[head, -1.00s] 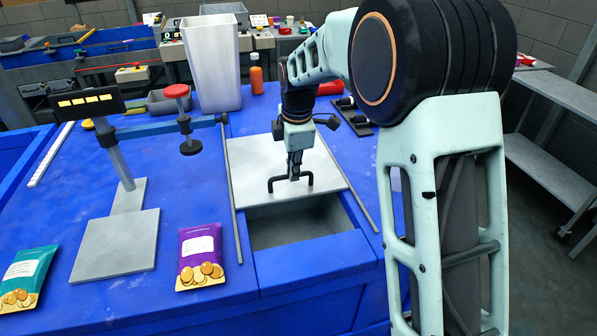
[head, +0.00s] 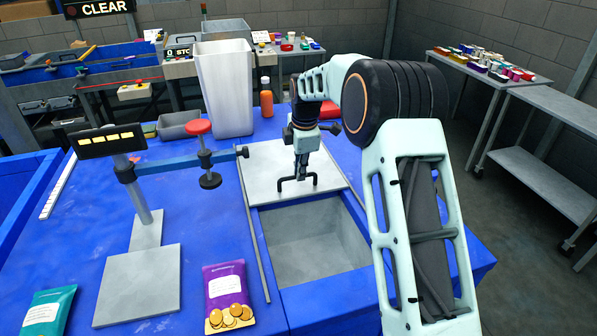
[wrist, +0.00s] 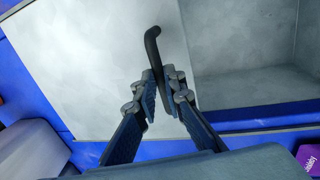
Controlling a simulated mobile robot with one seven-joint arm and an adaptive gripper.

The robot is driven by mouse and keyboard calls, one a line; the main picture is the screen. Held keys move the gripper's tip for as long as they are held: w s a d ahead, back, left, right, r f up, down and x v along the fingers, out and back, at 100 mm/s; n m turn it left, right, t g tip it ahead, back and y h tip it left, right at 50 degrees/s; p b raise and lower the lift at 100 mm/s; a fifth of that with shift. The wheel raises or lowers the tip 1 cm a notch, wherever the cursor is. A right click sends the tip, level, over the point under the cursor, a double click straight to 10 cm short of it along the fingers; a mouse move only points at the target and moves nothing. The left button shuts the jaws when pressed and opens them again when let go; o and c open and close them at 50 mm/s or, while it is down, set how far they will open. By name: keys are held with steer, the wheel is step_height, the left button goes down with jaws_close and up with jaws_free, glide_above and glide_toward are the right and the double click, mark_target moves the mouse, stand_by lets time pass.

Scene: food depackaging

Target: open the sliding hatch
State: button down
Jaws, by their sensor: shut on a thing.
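The sliding hatch (head: 270,168) is a pale grey plate between two rails on the blue table. It lies back from a rectangular opening (head: 312,250), whose grey inside is largely uncovered. A black bar handle (head: 283,187) stands at the hatch's front edge. My gripper (head: 300,177) comes down on the handle from above. In the wrist view, the fingers (wrist: 161,90) are closed around the dark handle (wrist: 152,45), with the hatch plate (wrist: 90,60) on the left and the open well (wrist: 250,60) on the right.
A purple snack packet (head: 228,297) lies left of the opening, and a teal packet (head: 50,310) is further left. A stand with a display (head: 112,141) and a red-knobbed clamp (head: 199,128) rises at left. A tall white bin (head: 226,90) and an orange bottle (head: 266,100) stand behind.

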steer(key=shift+w, duration=0.1)
stand_by(0.3)
steer(key=c, duration=2)
jaws_free()
steer(key=r, duration=0.4)
steer(key=s+r, duration=0.1)
steer(key=r, duration=0.3)
steer(key=s+r, duration=0.1)
steer(key=r, duration=0.2)
steer(key=shift+s+d+r, duration=0.1)
steer(key=shift+d+r, duration=0.15)
steer(key=shift+r, duration=0.15)
steer(key=shift+s+f, duration=0.1)
